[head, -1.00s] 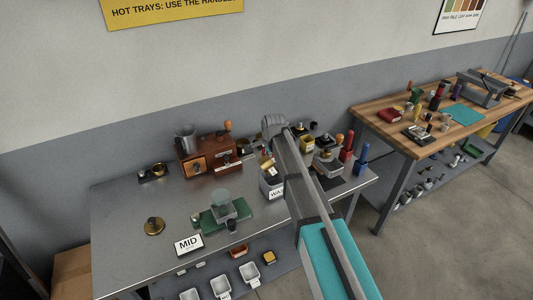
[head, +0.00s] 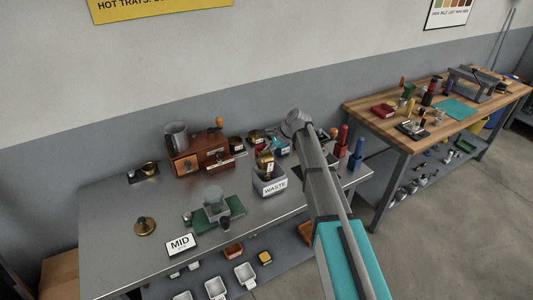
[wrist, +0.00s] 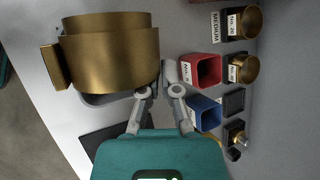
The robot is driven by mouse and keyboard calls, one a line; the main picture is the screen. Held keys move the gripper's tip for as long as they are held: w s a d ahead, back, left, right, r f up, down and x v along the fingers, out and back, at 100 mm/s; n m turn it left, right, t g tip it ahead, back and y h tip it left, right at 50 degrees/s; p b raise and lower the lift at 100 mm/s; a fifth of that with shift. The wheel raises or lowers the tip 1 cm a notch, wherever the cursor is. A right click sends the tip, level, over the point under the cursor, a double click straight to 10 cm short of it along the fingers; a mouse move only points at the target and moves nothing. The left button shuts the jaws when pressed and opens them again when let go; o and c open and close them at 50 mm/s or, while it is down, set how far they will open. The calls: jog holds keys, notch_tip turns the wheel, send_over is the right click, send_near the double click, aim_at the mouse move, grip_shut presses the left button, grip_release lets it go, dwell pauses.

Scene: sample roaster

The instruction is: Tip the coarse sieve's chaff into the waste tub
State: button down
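The large brass sieve (wrist: 110,60), taken to be the coarse one, fills the upper left of the wrist view, a brass tab on its left side. My gripper (wrist: 163,78) is at its right side, with fingertips close together and seemingly pinching its edge or a tab. The sieve's inside and any chaff are not visible. A grey pan edge (wrist: 93,99) shows below it; I cannot tell whether they touch.
A red cup (wrist: 203,70) and a blue cup (wrist: 204,112) stand close right of my gripper. Labelled brass cups (wrist: 243,68) are beyond them.

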jog(key=shift+w+d+f+m+g+y+b, duration=0.15)
jog(key=shift+w+d+f+g+y+b, duration=0.2)
jog(key=shift+y+b, duration=0.65)
jog(key=shift+w+d+f+m+g+y+b, duration=0.15)
jog(key=shift+d+g+y+b, duration=0.25)
jog(key=shift+y+b, duration=0.55)
jog(key=shift+s+b, duration=0.1)
jog(key=shift+b, duration=0.35)
jog(key=shift+d+r, duration=0.1)
jog(key=shift+r, duration=0.1)
jog(key=shift+r+p, duration=1.4)
jog(key=shift+p, duration=0.15)
jog(key=shift+s, duration=0.15)
